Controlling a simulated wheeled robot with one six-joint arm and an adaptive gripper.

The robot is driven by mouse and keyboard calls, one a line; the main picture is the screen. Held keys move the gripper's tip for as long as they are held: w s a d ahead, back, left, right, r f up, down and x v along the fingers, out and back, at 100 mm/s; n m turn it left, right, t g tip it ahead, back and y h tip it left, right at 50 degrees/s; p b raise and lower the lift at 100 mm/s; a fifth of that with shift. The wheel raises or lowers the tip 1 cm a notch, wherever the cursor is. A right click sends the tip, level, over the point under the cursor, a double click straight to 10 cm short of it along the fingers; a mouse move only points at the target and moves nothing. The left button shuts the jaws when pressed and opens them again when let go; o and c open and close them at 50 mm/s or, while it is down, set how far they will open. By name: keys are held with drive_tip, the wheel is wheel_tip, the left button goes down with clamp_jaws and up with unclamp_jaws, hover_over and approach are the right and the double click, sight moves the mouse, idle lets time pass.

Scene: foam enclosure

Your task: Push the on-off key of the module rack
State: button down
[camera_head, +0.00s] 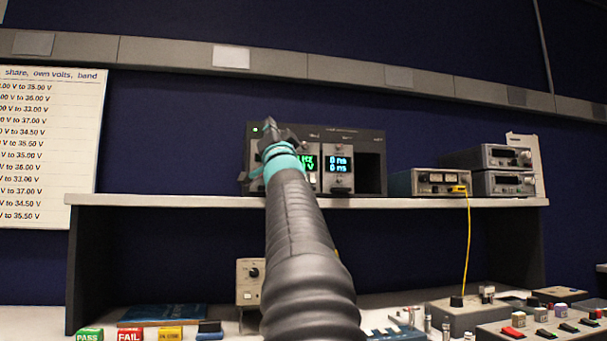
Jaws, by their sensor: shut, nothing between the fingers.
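The module rack (371,141) is a dark box on the raised shelf. It has a lit green display (309,162), a lit blue display (339,161) and a dark, empty-looking bay at its right end. My gripper (268,124) is in front of the rack's left part, shut and empty, with its tips near the rack's upper left corner. Whether it touches the rack cannot be told. My gripper and arm cover much of the rack's left front. I cannot make out the on-off key.
The shelf (420,203) also holds an instrument with a yellow cable (467,235) and two stacked units (503,183) at right. Below are a beige box (249,283), coloured PASS and FAIL blocks (130,334) and a button panel (545,333). A printed chart (45,150) hangs at left.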

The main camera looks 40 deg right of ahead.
drive_tip(key=shift+s+a+b, duration=0.15)
drive_tip(key=shift+s+a, duration=0.3)
drive_tip(key=shift+s, duration=0.3)
drive_tip(key=shift+s+a+b, duration=0.1)
drive_tip(key=shift+s+a, duration=0.4)
drive_tip(key=shift+s, duration=0.25)
drive_tip(key=shift+s+a+b, duration=0.15)
drive_tip(key=shift+s+a, duration=0.3)
drive_tip(key=shift+s, duration=0.3)
